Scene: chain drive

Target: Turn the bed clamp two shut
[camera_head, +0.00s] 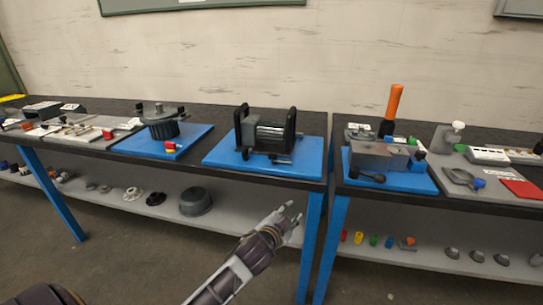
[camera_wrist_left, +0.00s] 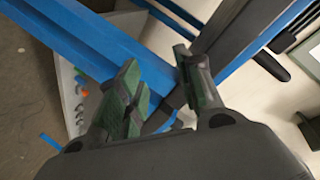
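No label reads "bed clamp two", and I cannot tell which part it is. A grey block fixture (camera_head: 378,157) with a black lever knob (camera_head: 372,177) at its front sits on a blue plate on the right table. A grey machine with black upright handles (camera_head: 268,132) stands on a blue plate on the left table. My left gripper (camera_head: 291,210) is in front of the left table, below its top and near the gap between the tables, touching nothing. In the wrist view its green-padded fingers (camera_wrist_left: 158,65) are apart and empty. My right gripper is out of view.
Blue table legs (camera_head: 312,225) and the front edge of the black left tabletop (camera_head: 250,176) are close to my left gripper. An orange upright handle (camera_head: 393,102) rises behind the fixture. Lower shelves hold small parts (camera_head: 374,240). The floor ahead is clear.

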